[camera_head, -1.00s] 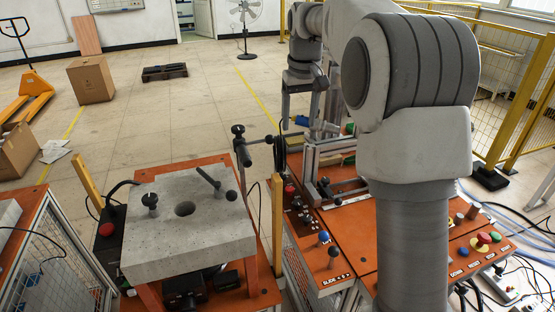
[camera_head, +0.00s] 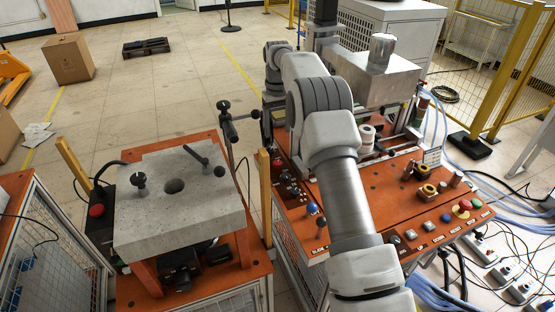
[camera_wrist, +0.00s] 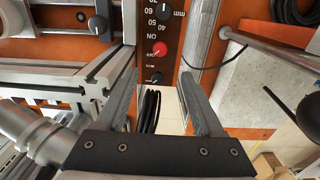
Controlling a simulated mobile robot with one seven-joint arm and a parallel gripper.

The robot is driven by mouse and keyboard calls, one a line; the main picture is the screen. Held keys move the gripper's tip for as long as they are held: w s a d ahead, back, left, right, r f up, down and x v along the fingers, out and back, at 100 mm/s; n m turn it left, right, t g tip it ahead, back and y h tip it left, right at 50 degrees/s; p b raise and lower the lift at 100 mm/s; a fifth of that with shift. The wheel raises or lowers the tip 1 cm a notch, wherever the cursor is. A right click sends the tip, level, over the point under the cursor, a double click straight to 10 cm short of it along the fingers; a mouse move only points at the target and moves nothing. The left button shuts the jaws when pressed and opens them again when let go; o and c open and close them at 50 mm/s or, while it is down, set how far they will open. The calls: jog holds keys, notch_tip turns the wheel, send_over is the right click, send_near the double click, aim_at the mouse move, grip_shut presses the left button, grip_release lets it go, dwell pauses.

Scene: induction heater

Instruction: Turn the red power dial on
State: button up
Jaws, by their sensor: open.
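The red power dial (camera_wrist: 159,49) sits on a dark control strip in the wrist view, just below the printed word ON. It shows as a small red spot on the orange machine's left edge in the head view (camera_head: 277,161). My gripper (camera_wrist: 158,82) is open and empty, with one finger on each side of the picture. The dial lies beyond the fingertips, between their lines, and nothing touches it. In the head view my gripper (camera_head: 267,138) is small and partly hidden behind my arm, close to the dial's end of the machine.
Black knobs (camera_wrist: 156,79) sit close to the dial on the same strip. A metal profile frame (camera_wrist: 92,82) stands just left of the left finger. A grey stone block (camera_head: 180,210) on an orange stand is left of the machine. A wooden post (camera_head: 265,195) rises between them.

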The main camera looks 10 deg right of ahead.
aim_at(277, 162)
notch_tip(277, 162, down, 13)
jog(key=shift+r+p, duration=0.1)
jog(key=shift+p, duration=0.2)
grip_shut()
dwell(0.3)
